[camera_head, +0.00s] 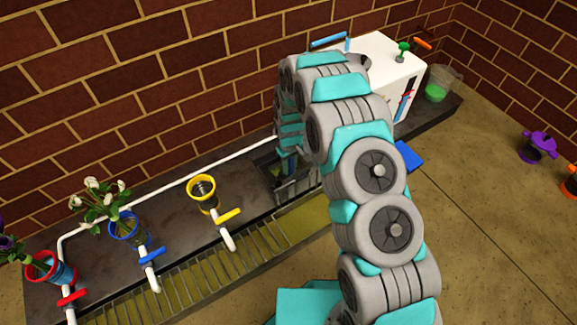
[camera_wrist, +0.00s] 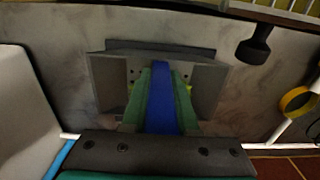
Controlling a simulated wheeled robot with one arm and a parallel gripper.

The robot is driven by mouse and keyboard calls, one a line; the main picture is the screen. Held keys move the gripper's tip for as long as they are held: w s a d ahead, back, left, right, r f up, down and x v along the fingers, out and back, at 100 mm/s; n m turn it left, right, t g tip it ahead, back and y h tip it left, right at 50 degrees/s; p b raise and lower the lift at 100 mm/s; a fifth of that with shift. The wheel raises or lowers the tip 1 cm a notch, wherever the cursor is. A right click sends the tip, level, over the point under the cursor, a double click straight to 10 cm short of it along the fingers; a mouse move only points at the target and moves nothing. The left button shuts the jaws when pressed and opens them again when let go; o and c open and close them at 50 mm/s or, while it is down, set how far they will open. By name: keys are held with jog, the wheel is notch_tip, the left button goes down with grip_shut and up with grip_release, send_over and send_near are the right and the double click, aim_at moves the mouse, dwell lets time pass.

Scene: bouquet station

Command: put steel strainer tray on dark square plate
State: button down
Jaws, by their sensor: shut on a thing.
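In the wrist view, my gripper (camera_wrist: 162,100) is shut on an upright blue handle. The handle rises from the grey steel strainer tray (camera_wrist: 106,84), which has small dark holes and shows on both sides of the fingers. A dark edge (camera_wrist: 150,44) shows beyond the tray, apparently the dark square plate under it. The tray covers most of the plate, and I cannot tell whether they touch. In the head view, my gripper (camera_head: 287,178) reaches down at the counter over a dark square shape, and my arm hides part of it.
A white machine (camera_head: 385,70) stands to the right of my gripper. A yellow-rimmed cup (camera_head: 202,190), a blue-rimmed holder with white flowers (camera_head: 126,228) and a red-rimmed holder (camera_head: 50,270) line the counter to the left, with pipes and valves. A slatted grate (camera_head: 200,285) runs along the front.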

jog(key=shift+w+a+f, duration=0.2)
jog(key=shift+w+f, duration=0.1)
jog(key=shift+f, duration=0.05)
jog(key=c, duration=0.7)
grip_release()
jog(key=shift+f, duration=0.1)
